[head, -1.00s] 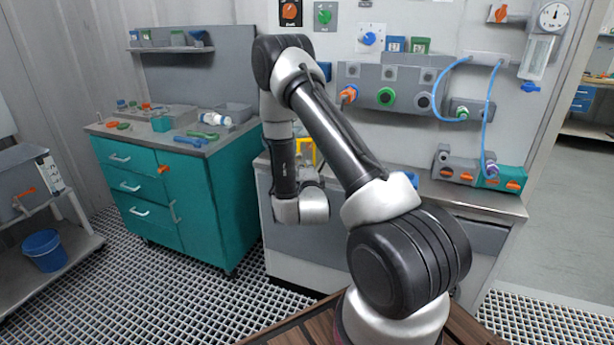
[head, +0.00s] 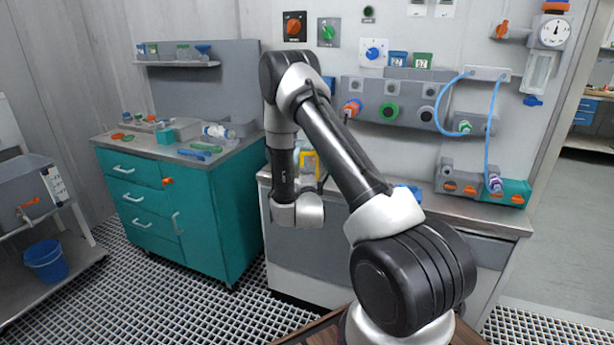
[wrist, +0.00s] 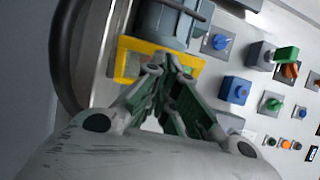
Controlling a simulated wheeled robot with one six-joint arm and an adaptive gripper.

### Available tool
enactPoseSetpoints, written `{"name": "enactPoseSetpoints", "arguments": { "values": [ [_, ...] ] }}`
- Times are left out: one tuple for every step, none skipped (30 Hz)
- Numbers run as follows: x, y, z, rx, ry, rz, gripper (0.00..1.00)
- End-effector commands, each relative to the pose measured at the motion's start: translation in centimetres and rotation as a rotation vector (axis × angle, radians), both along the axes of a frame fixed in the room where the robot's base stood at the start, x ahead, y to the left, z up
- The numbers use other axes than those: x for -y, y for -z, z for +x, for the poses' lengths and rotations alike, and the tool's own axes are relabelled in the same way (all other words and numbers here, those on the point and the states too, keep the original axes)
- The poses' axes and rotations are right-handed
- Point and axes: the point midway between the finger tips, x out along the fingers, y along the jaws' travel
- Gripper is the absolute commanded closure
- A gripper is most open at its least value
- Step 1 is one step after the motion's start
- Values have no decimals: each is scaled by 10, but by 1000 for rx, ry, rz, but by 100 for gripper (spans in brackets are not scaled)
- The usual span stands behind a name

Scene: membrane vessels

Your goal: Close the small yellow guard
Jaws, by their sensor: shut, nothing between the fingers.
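The small yellow guard shows in the head view (head: 310,164) as a yellow frame on the workbench's back left, partly hidden behind my arm. In the wrist view the yellow guard (wrist: 128,62) is a flat yellow frame beside a grey cylindrical body (wrist: 165,25). My gripper (wrist: 170,65) is shut and empty, with its fingertips in front of the guard's lower edge. I cannot tell whether they touch it. In the head view my gripper is hidden behind my wrist. How far the guard stands open is unclear.
The wall panel carries an orange knob (head: 294,26), a green knob (head: 327,33) and a blue knob (head: 373,53). A valve block with blue hoses (head: 491,120) is at right. A teal cabinet (head: 190,205) stands left. The bench front (head: 335,250) is clear.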

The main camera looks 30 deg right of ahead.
Motion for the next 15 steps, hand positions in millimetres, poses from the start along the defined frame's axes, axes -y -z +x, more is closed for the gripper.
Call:
{"name": "enactPoseSetpoints", "arguments": {
  "values": [
    [-1, 0, 1, 0, 5, 0, 100],
    [-1, 0, 1, 0, 9, 0, 100],
    [-1, 0, 1, 0, 15, 1, 100],
    [-1, 0, 2, 0, 19, 1, 100],
    [-2, 0, 2, 0, 23, 1, 100],
    [-2, 0, 3, 0, 29, 1, 100],
    [-2, 0, 3, 0, 35, 1, 100],
    [-2, 0, 3, 0, 40, 1, 100],
    [-2, 0, 4, 0, 47, 1, 100],
    [-2, 0, 4, 0, 54, 1, 100],
    [-3, 0, 5, 1, 62, 0, 100],
    [-4, 0, 7, 1, 74, 0, 100],
    [-4, 0, 7, 1, 84, 0, 100],
    [-5, 0, 8, 1, 96, 1, 100],
    [-5, 0, 10, 2, 114, 1, 100]
  ]
}}
